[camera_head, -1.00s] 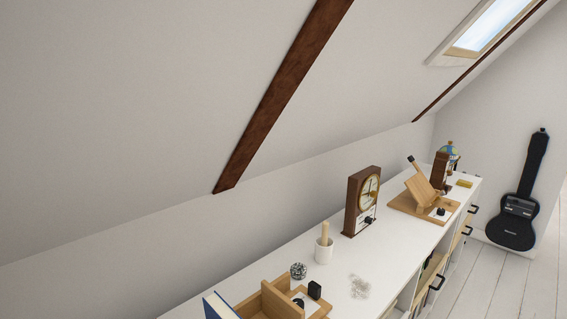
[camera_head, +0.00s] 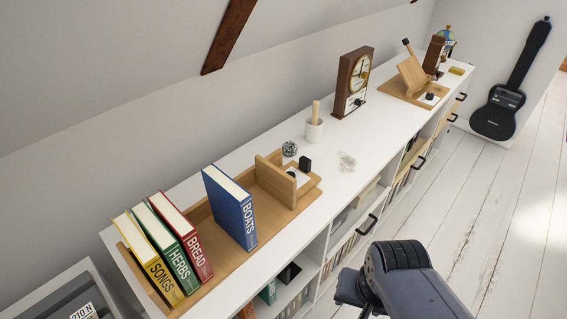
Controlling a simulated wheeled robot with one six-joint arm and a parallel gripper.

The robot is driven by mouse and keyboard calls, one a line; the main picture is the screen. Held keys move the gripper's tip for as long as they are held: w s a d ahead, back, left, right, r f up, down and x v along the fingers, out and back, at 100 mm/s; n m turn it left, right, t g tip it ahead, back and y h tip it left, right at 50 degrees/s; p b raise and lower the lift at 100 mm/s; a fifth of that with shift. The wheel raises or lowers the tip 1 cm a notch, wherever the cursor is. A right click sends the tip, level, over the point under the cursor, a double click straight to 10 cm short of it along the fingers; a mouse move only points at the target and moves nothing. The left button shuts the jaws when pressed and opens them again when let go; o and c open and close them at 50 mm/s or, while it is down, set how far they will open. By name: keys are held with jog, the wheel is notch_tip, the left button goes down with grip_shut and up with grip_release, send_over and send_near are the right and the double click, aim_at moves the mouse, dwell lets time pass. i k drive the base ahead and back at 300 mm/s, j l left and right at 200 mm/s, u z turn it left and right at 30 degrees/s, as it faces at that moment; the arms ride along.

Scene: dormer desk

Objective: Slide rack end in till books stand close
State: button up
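A wooden book rack (camera_head: 222,262) lies along the near end of the white desk top. At its left, a yellow SONGS book (camera_head: 162,273), a green HERBS book (camera_head: 181,264) and a red BREAD book (camera_head: 197,255) stand together, seemingly tilted. A blue BOATS book (camera_head: 235,215) stands apart to their right, with a wide gap between. Part of my arm shows at the bottom right, away from the rack. My gripper's fingers do not show.
A clock (camera_head: 352,82) stands farther back. Black handles (camera_head: 367,225) stick out of the desk front.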

aim_at(288, 190)
jog(key=i+l+u, duration=0.35)
jog(key=i+l, duration=0.35)
jog(key=l, duration=0.15)
